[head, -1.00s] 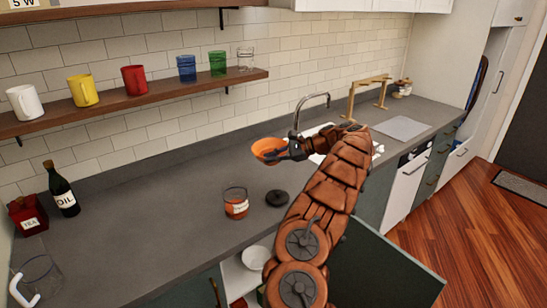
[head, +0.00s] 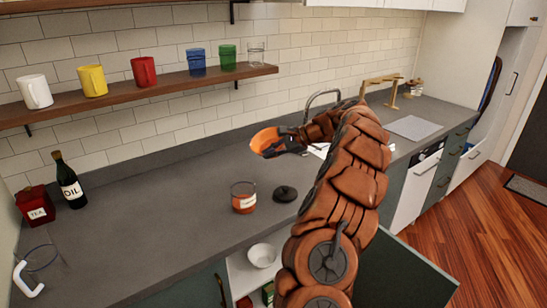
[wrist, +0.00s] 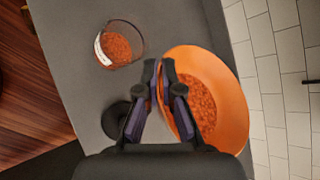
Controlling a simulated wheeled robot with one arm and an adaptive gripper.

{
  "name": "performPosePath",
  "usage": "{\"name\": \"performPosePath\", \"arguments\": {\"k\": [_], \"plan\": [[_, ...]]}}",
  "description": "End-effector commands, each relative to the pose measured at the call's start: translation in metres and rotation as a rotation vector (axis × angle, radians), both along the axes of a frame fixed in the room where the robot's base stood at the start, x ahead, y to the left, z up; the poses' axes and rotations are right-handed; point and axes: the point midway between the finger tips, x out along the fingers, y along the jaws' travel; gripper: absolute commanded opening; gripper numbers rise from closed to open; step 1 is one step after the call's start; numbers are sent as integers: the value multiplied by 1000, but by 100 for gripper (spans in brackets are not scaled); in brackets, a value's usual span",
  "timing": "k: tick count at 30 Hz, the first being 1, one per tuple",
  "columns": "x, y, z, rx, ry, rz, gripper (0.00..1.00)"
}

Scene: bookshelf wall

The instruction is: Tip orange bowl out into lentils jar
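The orange bowl (head: 264,140) is held in the air above the counter, behind and above the jar, and looks tilted. My gripper (head: 284,147) is shut on its rim. In the wrist view the orange bowl (wrist: 236,100) holds orange-red lentils (wrist: 197,105), and my gripper (wrist: 159,72) pinches its near edge. The lentils jar (head: 243,197), clear glass with a white label, stands upright and open on the counter. It also shows in the wrist view (wrist: 118,45), with lentils inside, apart from the bowl.
A dark round lid (head: 285,194) lies on the counter right of the jar. An oil bottle (head: 69,182), a red tea tin (head: 36,206) and a glass jug (head: 41,263) stand at the left. A shelf (head: 150,97) with several mugs and glasses hangs above. The counter left of the jar is clear.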

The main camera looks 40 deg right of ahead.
Motion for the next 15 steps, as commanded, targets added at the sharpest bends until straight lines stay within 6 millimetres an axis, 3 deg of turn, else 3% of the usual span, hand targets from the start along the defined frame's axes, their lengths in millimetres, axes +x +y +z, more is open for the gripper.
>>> {"name": "performPosePath", "arguments": {"k": [6,15], "plan": [[0,12,0,-86,7,1,0],[1,24,-18,-207,20,2,0]]}}
